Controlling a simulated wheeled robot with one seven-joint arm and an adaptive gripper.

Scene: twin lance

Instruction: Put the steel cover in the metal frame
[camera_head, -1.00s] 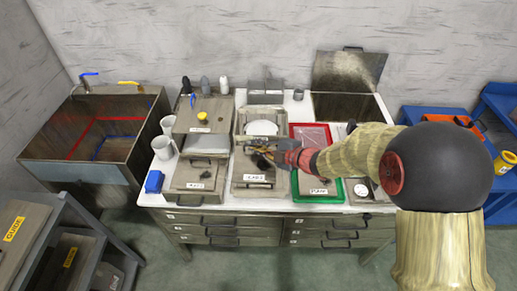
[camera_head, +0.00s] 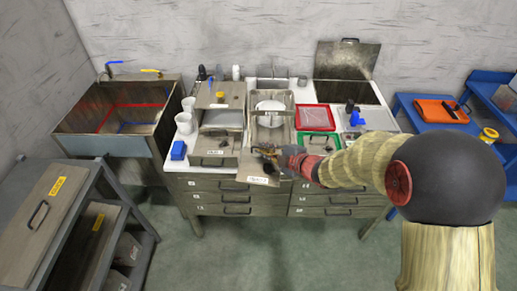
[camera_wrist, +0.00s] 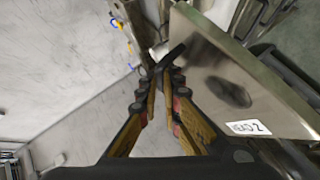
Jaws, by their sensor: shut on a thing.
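My gripper (camera_head: 272,153) is shut on the dark handle of a steel cover (camera_head: 249,166), a flat plate with a white label. The cover is tilted at the worktable's front edge, before the open steel container with white dishes. In the wrist view my gripper's fingers (camera_wrist: 160,73) meet at the handle, and the cover (camera_wrist: 232,80) extends to the right with its label at the lower right. A grey metal frame (camera_head: 88,181), a slanted rack, stands at the left front and holds steel panels with yellow labels.
The worktable carries another labelled steel container (camera_head: 213,150), a red tray (camera_head: 316,130), a green tray (camera_head: 303,148), white cups (camera_head: 183,121) and a blue block (camera_head: 178,150). A steel sink (camera_head: 118,115) stands left. Floor between rack and drawers is clear.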

